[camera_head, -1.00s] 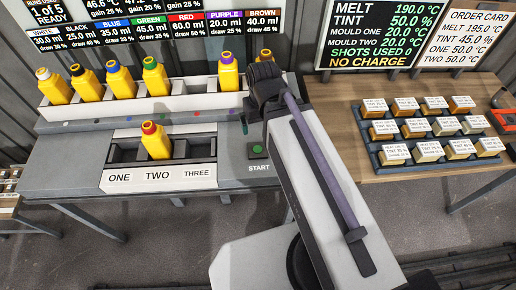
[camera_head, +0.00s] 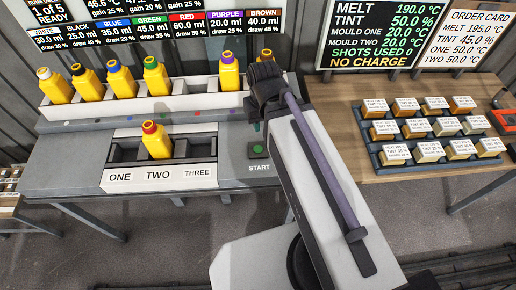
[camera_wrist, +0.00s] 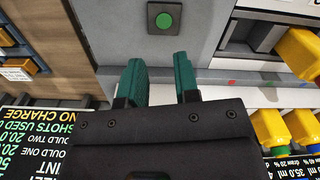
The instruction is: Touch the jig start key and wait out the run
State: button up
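The jig start key is a green button on a dark square plate, above the word START (camera_head: 257,151), on the grey bench; it also shows at the top of the wrist view (camera_wrist: 165,19). In the wrist view my gripper (camera_wrist: 160,62) has two teal fingers apart with nothing between them. The key lies ahead of the fingertips, apart from them in the picture; I cannot tell the height gap. The jig (camera_head: 185,180) has slots ONE, TWO and THREE. A red-capped yellow can (camera_head: 156,140) stands in the middle slot.
Several yellow cans with coloured caps stand in a white rack (camera_head: 190,104) behind the jig. A display at top left (camera_head: 50,14) reads READY. A wooden table (camera_head: 365,165) on the right holds a tray of labelled blocks (camera_head: 430,130). Bench surface around the key is clear.

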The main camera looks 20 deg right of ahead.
grip_shut()
dwell(0.8)
